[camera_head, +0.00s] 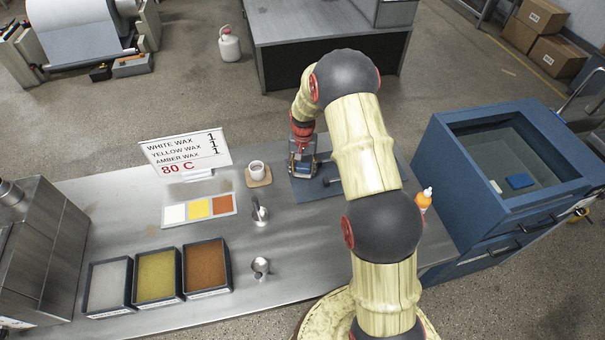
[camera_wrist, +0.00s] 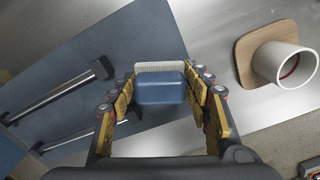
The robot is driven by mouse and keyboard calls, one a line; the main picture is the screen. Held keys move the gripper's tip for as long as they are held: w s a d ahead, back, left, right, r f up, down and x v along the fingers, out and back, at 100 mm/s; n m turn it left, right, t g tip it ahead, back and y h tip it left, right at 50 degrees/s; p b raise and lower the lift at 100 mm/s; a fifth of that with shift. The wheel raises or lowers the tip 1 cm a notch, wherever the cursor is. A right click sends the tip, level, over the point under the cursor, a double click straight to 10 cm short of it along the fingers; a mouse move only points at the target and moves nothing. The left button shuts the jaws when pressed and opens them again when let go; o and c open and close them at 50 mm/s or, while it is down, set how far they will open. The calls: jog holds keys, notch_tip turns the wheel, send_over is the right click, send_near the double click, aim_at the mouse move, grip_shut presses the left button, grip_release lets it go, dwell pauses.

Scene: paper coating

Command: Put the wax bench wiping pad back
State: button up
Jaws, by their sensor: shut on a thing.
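The wiping pad (camera_wrist: 161,87) shows in the wrist view as a blue block with a whitish textured edge. My gripper (camera_wrist: 160,92) is shut on it, one finger on each side. In the head view my gripper (camera_head: 302,165) is at the left part of a blue mat (camera_head: 318,188) on the steel bench. I cannot tell whether the pad touches the mat. The mat also shows in the wrist view (camera_wrist: 95,35), with two dark-ended metal bars (camera_wrist: 60,92) on it.
A white cup (camera_head: 257,168) on a wooden coaster stands left of my gripper. A wax sign (camera_head: 187,153), colour card (camera_head: 199,209), ladles (camera_head: 261,267) and wax trays (camera_head: 157,276) are further left. An orange bottle (camera_head: 424,200) and blue open-topped cabinet (camera_head: 450,165) are at right.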

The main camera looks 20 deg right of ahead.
aim_at(303, 174)
jog(key=shift+w+f, duration=0.2)
jog(key=shift+f, duration=1.6)
jog(key=shift+f, duration=0.1)
jog(key=o, duration=1.1)
